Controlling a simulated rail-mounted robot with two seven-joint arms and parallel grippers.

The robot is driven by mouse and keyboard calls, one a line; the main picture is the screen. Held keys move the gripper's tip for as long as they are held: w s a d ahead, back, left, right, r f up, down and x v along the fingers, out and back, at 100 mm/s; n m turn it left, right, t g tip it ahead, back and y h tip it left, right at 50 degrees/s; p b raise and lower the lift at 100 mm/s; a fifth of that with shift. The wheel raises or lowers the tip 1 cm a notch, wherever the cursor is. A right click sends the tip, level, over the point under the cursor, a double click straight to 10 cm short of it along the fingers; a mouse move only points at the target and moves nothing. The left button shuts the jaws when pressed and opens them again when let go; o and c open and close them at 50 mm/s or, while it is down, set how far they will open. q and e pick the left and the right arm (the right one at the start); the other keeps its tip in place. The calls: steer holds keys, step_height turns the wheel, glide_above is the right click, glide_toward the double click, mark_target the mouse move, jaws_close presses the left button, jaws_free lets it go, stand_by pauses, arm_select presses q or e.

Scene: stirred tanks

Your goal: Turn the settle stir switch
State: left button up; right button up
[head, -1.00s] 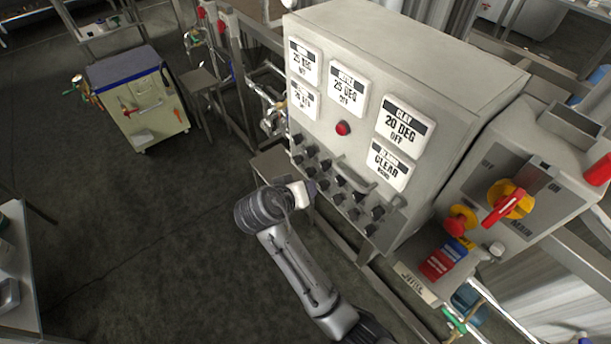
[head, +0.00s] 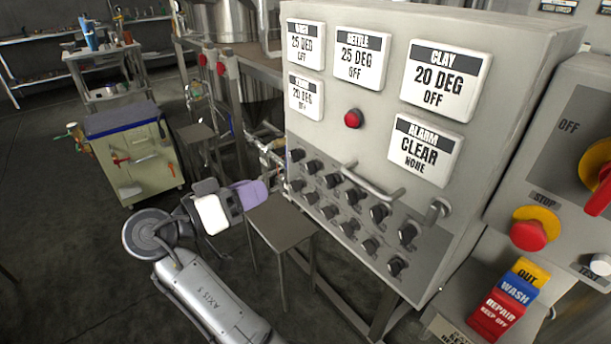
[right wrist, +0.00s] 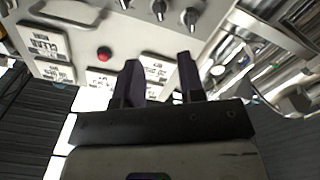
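The control panel (head: 325,148) bears several black knobs in rows, among them one in the upper row (head: 315,167) and one at the lower right (head: 397,266). Their labels are too small to read, so I cannot tell which is the settle stir switch. The settle display (head: 362,58) reads 25 DEG, OFF. My right gripper (head: 246,198) is left of the knobs, apart from them and holding nothing. In the right wrist view (right wrist: 159,72) its two dark fingers stand apart, with the panel and some knobs (right wrist: 190,17) beyond. My left gripper is not in view.
A bar handle (head: 372,184) sticks out above the knobs. A red button (head: 353,118) sits between the displays. A small stool (head: 280,222) stands below the panel's left side. A switch box with a red emergency button (head: 530,235) is at the right.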

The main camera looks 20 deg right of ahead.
mark_target(307, 167)
steer(key=b+x, duration=0.4)
steer(key=x, duration=0.7)
steer(key=shift+f, duration=0.15)
steer(key=shift+b+x, duration=0.3)
steer(key=shift+x, duration=0.45)
steer(key=shift+c, duration=0.3)
steer(key=shift+c, duration=1.4)
jaws_close()
